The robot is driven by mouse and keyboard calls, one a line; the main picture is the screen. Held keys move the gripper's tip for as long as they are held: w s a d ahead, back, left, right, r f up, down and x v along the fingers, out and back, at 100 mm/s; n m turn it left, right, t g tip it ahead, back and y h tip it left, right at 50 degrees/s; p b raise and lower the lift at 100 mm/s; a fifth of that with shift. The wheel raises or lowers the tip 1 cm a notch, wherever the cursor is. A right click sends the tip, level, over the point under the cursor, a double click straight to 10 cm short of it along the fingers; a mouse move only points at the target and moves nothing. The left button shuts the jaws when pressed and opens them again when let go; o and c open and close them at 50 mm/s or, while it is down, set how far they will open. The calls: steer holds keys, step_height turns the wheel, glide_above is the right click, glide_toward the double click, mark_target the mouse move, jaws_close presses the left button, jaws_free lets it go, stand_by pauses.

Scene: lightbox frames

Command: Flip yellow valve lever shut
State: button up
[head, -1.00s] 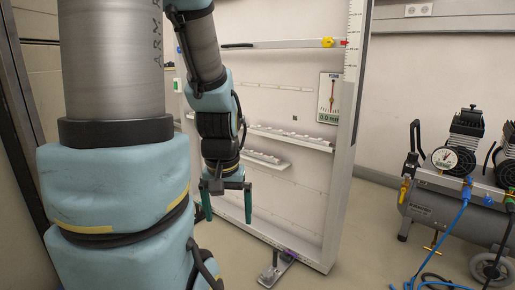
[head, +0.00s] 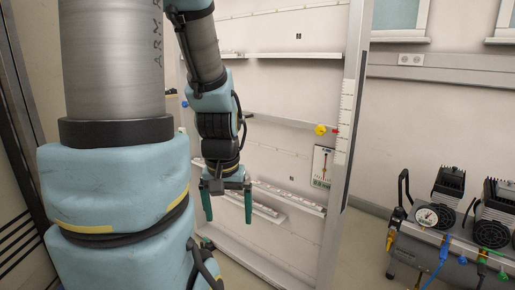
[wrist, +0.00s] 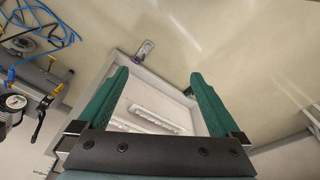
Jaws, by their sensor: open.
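A small yellow lever (head: 389,241) shows at the left end of the grey air compressor (head: 450,262), low on the right in the head view. In the wrist view a small yellow part (wrist: 60,88) shows beside a black handle by the gauge at the left edge; I cannot tell whether it is the same lever. My gripper (head: 228,215) hangs with fingers down in front of the white frame, well left of the compressor and apart from it. In the wrist view its two green fingers (wrist: 159,74) are spread, with nothing between them.
A tall white frame with shelves (head: 345,110) stands between my gripper and the compressor. It carries a yellow knob (head: 321,129) and a small gauge card (head: 322,166). A round pressure gauge (head: 427,217) and blue hoses (wrist: 42,45) are at the compressor. The floor is partly clear.

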step_height(320, 180, up, 6)
steer(key=p, duration=0.3)
steer(key=shift+p, duration=0.35)
